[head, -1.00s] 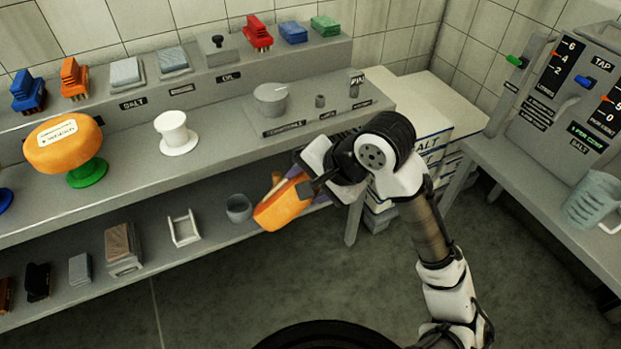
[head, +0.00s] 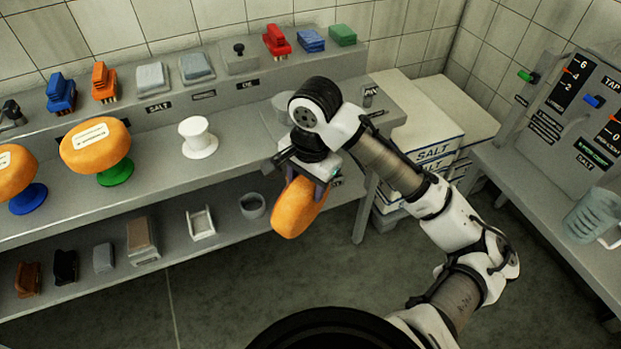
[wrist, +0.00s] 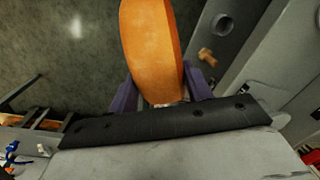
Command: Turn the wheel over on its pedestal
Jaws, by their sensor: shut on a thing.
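An orange cheese wheel (head: 298,208) hangs edge-on in my gripper (head: 306,182), in front of the bench and clear of it. In the wrist view the wheel (wrist: 152,50) stands between the two purple fingers of my gripper (wrist: 160,95), which are shut on its rim. A white pedestal (head: 198,138) stands empty on the bench, left of my gripper. Another orange wheel (head: 88,152) with a white label up rests on a green pedestal (head: 117,174). A third wheel (head: 12,172) sits on a blue pedestal (head: 28,200) at the left edge.
Brushes and cloths line the back ledge (head: 150,108). A lower shelf (head: 180,252) holds a grey cup (head: 252,205), a white rack and several blocks. Salt boxes (head: 440,150) stand right of the bench. A tap panel (head: 575,110) and a jug (head: 592,215) are at the right.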

